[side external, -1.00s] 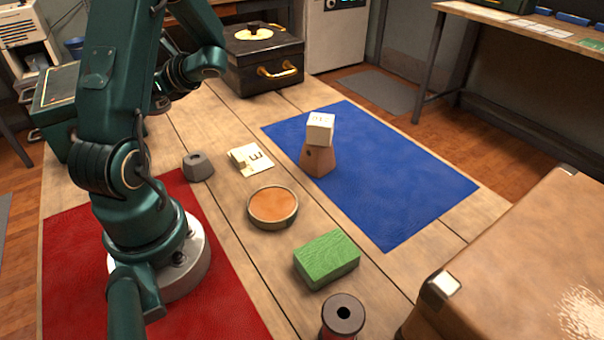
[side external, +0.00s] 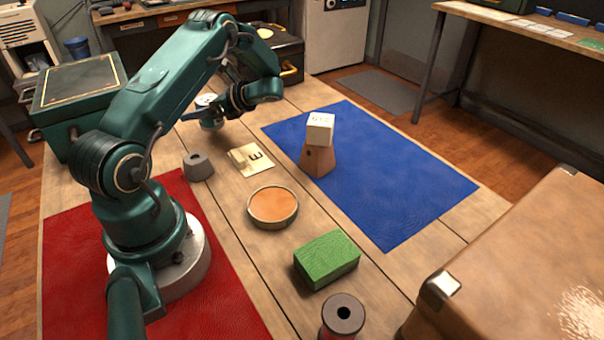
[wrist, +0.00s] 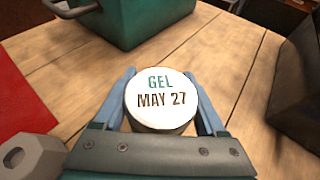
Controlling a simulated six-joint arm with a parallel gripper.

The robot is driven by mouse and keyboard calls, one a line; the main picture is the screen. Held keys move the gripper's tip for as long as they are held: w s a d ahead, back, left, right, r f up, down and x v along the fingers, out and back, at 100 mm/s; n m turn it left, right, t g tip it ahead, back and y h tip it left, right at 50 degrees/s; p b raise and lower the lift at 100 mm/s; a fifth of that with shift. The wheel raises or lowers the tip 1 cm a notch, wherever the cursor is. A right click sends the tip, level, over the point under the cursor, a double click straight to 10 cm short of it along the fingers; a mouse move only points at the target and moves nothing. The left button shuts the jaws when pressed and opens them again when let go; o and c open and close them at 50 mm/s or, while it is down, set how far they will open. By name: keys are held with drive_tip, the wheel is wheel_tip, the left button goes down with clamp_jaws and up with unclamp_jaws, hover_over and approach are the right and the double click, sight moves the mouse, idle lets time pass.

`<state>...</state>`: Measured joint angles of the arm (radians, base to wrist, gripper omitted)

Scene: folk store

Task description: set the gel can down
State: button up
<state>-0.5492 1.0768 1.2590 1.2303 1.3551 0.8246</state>
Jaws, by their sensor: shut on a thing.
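The gel can (wrist: 161,105) has a white round top reading "GEL MAY 27" and sits upright between my fingers in the wrist view. My gripper (wrist: 161,82) has its blue-grey fingers closed on either side of it. In the side external view, the can's pale top (side external: 206,100) shows beside my gripper (side external: 205,113), low at the back of the wooden table. My arm partly hides them there. I cannot tell whether the can's base touches the table.
A green box (side external: 80,90) stands left of the gripper and a dark chest (side external: 290,65) behind right. A grey hexagonal block (side external: 198,166) and an "E" card (side external: 258,160) lie nearer. A blue mat (side external: 410,185) bears a wooden block with a white cube. Bare planks lie between.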

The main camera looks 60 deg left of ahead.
drive_tip(key=shift+f, duration=1.15)
drive_tip(key=shift+f, duration=0.15)
drive_tip(key=o, duration=1.5)
drive_tip(key=shift+c, duration=0.2)
